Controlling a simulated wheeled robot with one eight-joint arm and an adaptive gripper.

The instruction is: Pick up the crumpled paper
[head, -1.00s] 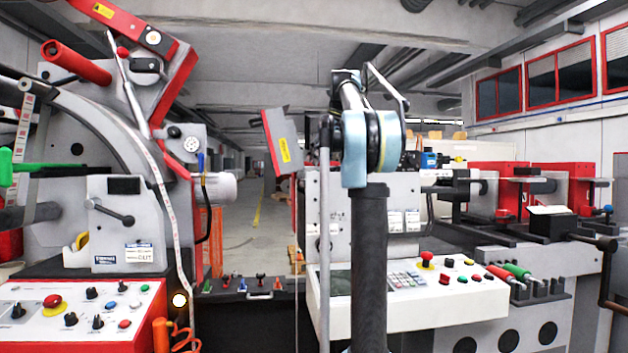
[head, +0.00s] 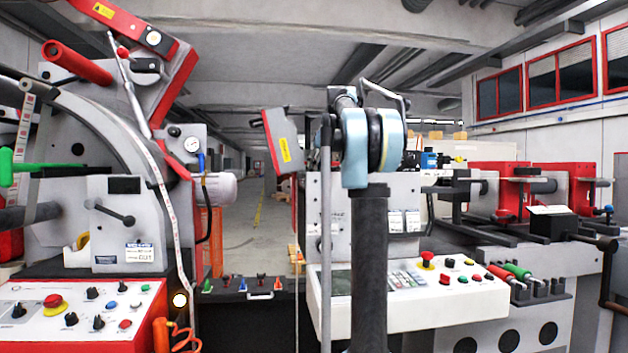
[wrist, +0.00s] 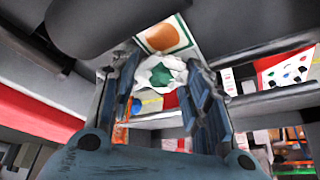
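The crumpled paper (wrist: 160,74), white with a green patch, shows in the wrist view between and beyond the fingers of my gripper (wrist: 160,100). The two dark fingers are spread apart, one on each side of the paper in the picture. I see no clear contact, and the exact distance to the paper cannot be told. In the head view my arm rises in the middle, but my gripper is not visible there and I cannot make out the paper.
A card with an orange-brown shape (wrist: 164,36) lies beside the paper. A blue knob (wrist: 137,106) is near the left finger. In the head view, a white control panel (head: 420,290), a black box (head: 552,225) and a crank handle (head: 608,275) stand to the right.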

